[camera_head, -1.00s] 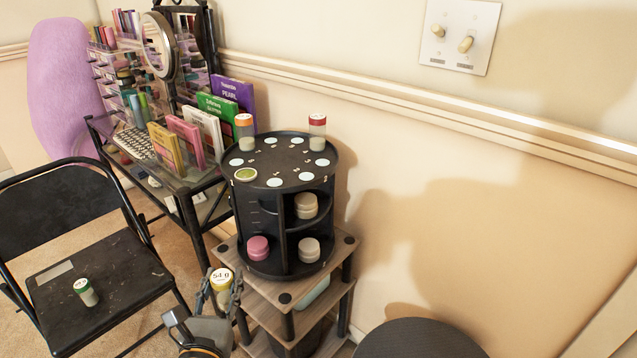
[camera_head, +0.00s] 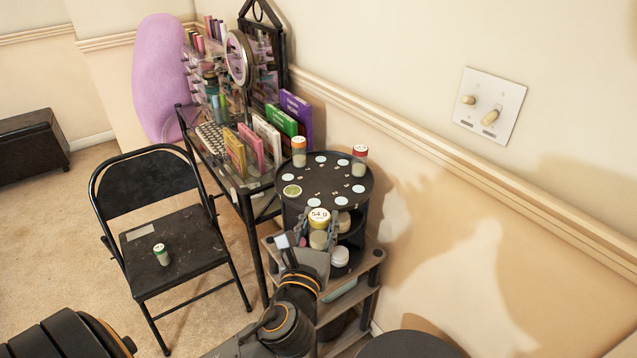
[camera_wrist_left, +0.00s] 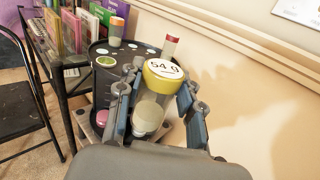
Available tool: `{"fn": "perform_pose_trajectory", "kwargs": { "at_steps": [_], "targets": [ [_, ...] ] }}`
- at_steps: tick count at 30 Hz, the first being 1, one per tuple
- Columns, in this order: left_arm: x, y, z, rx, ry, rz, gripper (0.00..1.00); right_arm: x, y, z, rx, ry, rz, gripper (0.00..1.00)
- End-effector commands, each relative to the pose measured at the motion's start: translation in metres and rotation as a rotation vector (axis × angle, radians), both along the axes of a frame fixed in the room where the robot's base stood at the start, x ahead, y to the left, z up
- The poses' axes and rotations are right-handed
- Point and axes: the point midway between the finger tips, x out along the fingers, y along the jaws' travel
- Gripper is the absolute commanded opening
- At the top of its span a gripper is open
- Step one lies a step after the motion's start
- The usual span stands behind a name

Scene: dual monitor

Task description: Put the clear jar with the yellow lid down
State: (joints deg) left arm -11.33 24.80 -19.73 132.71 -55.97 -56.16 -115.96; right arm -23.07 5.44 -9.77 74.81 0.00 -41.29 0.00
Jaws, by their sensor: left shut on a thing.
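The clear jar with the yellow lid (camera_head: 319,218) is marked "54 g" and held upright by my left gripper (camera_head: 317,238). In the left wrist view the jar (camera_wrist_left: 152,112) stands between the two fingers, which are shut on it. The jar is in front of the black round carousel (camera_head: 325,186), with its lid a little below the carousel's top. The carousel top carries white round spots, a green spot at the left, an orange-lidded jar (camera_head: 299,152) and a red-lidded jar (camera_head: 359,161) at the back. My right gripper is not in view.
A green-lidded jar (camera_head: 161,254) stands on the black folding chair (camera_head: 190,225) at the left. The carousel sits on a wooden shelf stand (camera_head: 372,258). A desk with coloured boxes (camera_head: 268,138) stands behind to the left. The wall is close on the right.

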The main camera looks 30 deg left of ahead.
Motion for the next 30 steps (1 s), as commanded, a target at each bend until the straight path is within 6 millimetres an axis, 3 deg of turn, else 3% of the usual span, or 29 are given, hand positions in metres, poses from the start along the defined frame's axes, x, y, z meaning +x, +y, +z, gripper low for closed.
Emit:
{"fn": "perform_pose_trajectory", "kwargs": {
  "at_steps": [1, 6, 12, 15, 22, 30],
  "targets": [
    [0.001, 0.005, 0.025, -0.003, -0.001, 0.022, 0.06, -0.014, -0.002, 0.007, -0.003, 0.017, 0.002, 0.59],
    [0.001, 0.024, 0.064, -0.007, 0.003, 0.100, 0.06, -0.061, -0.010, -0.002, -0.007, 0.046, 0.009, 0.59],
    [0.000, 0.040, 0.095, -0.014, 0.008, 0.170, 0.06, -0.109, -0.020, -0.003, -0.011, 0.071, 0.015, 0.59],
    [0.000, 0.045, 0.103, -0.017, 0.010, 0.190, 0.06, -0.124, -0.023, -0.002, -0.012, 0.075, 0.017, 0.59],
    [0.014, 0.054, 0.100, -0.015, 0.012, 0.208, 0.06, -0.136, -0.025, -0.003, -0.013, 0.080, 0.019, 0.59],
    [0.075, 0.078, 0.070, -0.016, 0.012, 0.209, 0.06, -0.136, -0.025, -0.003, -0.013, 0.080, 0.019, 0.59]
  ]
}}
